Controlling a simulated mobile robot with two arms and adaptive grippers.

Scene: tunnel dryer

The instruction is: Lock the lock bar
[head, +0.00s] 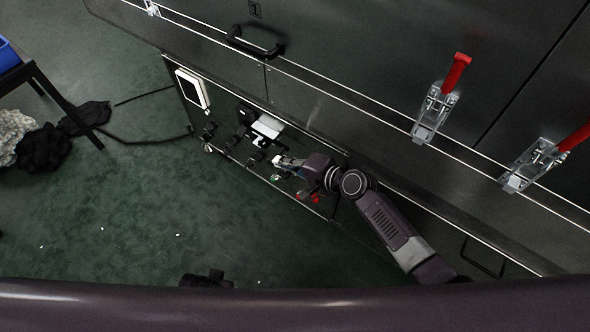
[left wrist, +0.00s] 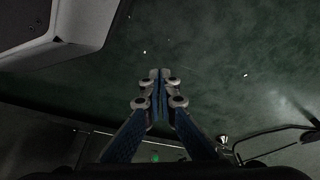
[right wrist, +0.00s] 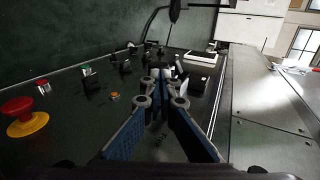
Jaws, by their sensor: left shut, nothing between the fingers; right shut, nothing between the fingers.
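No part is clearly recognisable as the lock bar. Two metal toggle clamps with red handles, a left one (head: 437,103) and a right one (head: 541,160), sit on the dryer's dark metal front. Both handles point up and to the right. My right gripper (head: 278,161) is over the control panel, well left of the clamps. In the right wrist view its fingers (right wrist: 160,75) are shut and empty, above the panel among switches. My left gripper (left wrist: 158,77) is shut and empty in the left wrist view, with green floor beyond it.
The control panel (right wrist: 110,100) carries a red mushroom button on a yellow base (right wrist: 24,117), several dark switches and a white-framed display (head: 191,88). A black handle (head: 254,42) is on the dryer's front. Dark cloth (head: 43,148) lies by a table leg at left. Open floor is below the panel.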

